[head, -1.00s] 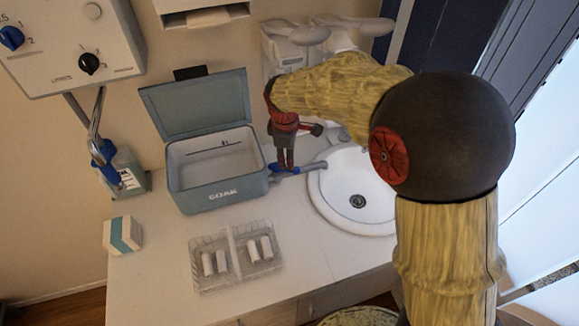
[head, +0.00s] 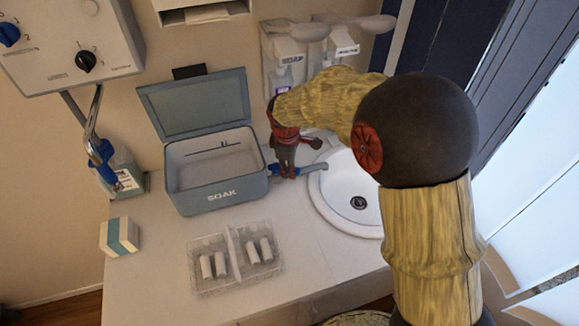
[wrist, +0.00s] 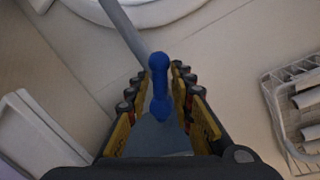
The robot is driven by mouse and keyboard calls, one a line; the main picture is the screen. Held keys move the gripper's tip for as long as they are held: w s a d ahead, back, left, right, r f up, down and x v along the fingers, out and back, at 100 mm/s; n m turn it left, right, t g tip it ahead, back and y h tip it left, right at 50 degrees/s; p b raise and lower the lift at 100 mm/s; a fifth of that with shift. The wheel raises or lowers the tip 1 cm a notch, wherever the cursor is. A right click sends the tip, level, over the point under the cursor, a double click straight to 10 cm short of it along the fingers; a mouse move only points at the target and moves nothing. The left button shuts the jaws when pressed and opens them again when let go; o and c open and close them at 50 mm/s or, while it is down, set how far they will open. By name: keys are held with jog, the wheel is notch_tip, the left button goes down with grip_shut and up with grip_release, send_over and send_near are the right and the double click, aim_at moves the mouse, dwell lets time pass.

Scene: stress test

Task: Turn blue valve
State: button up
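The blue valve handle (wrist: 160,88) sits at the base of a grey tap pipe beside the sink. In the wrist view it stands between my two fingers, with a narrow gap showing on each side. My gripper (wrist: 159,72) is open around it, pointing down. In the head view my gripper (head: 286,170) is at the tap between the soak box and the sink. It covers most of the valve there, and only a small blue part (head: 273,169) shows.
The open grey-blue soak box (head: 222,196) stands just left of my gripper. The white sink (head: 336,203) is to its right. A wire tray (head: 210,288) with white rolls and a small box (head: 119,236) are on the counter (head: 165,270). Soap dispensers (head: 284,75) hang behind.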

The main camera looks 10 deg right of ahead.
grip_shut()
dwell(0.3)
jog(key=shift+s, duration=0.1)
dwell(0.4)
jog(key=shift+s+a+m+g+h+p, duration=0.2)
jog(key=shift+s+a+m+p, duration=0.2)
jog(key=shift+m, duration=0.85)
jog(key=shift+s+a+m+g+h+p, duration=0.1)
jog(key=shift+s+a+m+h+p, duration=0.15)
jog(key=shift+m+p, duration=0.65)
jog(key=shift+s+a+m+g+h+p, duration=0.15)
jog(key=shift+s+a+m, duration=0.2)
jog(key=shift+m, duration=1.2)
jog(key=shift+o, duration=1.9)
grip_release()
